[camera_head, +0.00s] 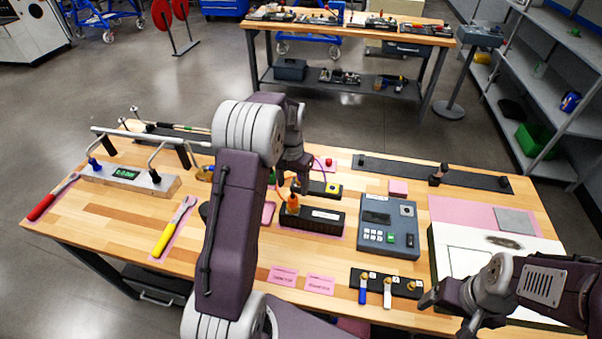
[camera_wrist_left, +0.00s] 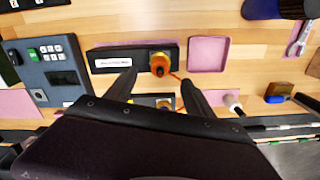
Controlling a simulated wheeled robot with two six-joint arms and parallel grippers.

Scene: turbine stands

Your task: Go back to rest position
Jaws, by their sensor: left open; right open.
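My left gripper (camera_head: 293,185) is over the middle of the wooden workbench (camera_head: 110,212). In the left wrist view its two dark fingers (camera_wrist_left: 160,88) are spread with nothing seen held. A black labelled block (camera_head: 325,217) with an upright orange-handled piece (camera_head: 293,203) lies under it. In the wrist view the orange piece (camera_wrist_left: 160,64) shows beyond the fingertips, in the gap between them; whether they are level with it I cannot tell. My right gripper (camera_head: 445,312) is open and empty at the lower right, near a black strip with several small tools (camera_head: 387,284).
A grey keypad box (camera_head: 389,227) stands right of the block, with a white panel (camera_head: 462,255) beyond. Left are a yellow-handled wrench (camera_head: 172,228), a red-handled tool (camera_head: 52,197) and a grey unit with a green display (camera_head: 130,178). Pink tags (camera_head: 301,281) lie in front.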

